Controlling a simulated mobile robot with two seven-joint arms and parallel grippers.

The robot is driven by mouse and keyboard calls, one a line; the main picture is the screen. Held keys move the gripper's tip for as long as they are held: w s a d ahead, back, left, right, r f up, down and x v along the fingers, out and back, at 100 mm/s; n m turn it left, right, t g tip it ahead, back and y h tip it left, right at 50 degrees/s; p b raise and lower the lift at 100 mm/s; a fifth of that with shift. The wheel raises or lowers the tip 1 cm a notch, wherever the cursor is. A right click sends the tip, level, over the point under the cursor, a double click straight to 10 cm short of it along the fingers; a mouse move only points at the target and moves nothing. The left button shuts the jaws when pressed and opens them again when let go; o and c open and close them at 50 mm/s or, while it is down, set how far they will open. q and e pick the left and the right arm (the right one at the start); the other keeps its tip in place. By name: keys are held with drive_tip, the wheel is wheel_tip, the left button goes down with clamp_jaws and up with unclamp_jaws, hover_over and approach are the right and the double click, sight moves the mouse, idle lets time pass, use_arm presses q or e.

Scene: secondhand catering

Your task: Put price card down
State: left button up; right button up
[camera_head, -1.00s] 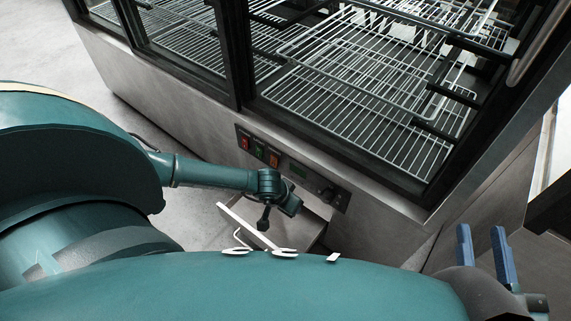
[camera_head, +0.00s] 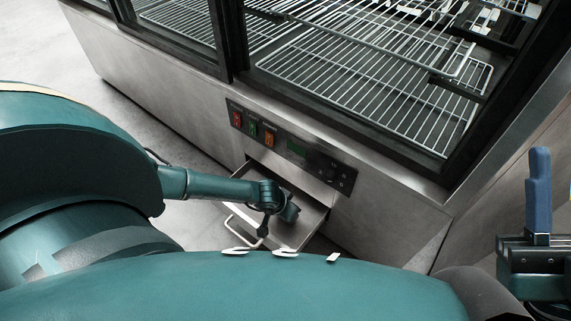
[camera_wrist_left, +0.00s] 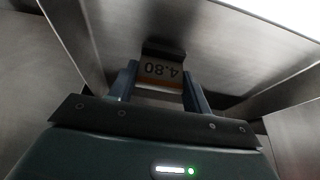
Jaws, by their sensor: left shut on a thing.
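The price card (camera_wrist_left: 160,72) is between the two blue fingers of my left gripper (camera_wrist_left: 159,80) in the left wrist view. It is pale with an orange band, and its figure 4.80 appears upside down. A dark strip runs along its far edge. In the head view my left wrist is above an open metal drawer (camera_head: 318,213) low on the cabinet front; its fingers and the card are hidden there. My right gripper (camera_head: 550,195) is at the right edge, one blue finger upright and the rest partly cut off, with nothing seen held.
A steel display cabinet (camera_head: 140,95) with wire shelves (camera_head: 370,95) fills the back. Its control panel (camera_head: 285,148) has coloured switches just above the drawer. A wire handle (camera_head: 240,231) shows at the drawer's front. Bare floor (camera_head: 35,50) lies at left.

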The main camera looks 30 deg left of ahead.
use_arm(q)
drive_tip(key=shift+f, duration=0.45)
use_arm(e)
drive_tip(key=shift+s+r+n+y, duration=0.15)
drive_tip(key=shift+r+n+y, duration=0.15)
drive_tip(key=shift+n+y, duration=0.15)
use_arm(q)
drive_tip(key=shift+f, duration=0.1)
drive_tip(key=o, duration=1)
drive_tip(key=shift+c, duration=0.2)
drive_tip(key=shift+r+p, duration=0.3)
drive_tip(key=shift+r, duration=0.2)
drive_tip(key=p+v, duration=0.6)
drive_tip(key=v, duration=0.5)
use_arm(e)
wheel_tip(320, 180, down, 8)
drive_tip(key=m+g+h, duration=0.1)
drive_tip(key=m+h, duration=0.7)
drive_tip(key=shift+s+a+g, duration=0.2)
drive_tip(key=shift+a+g, duration=0.2)
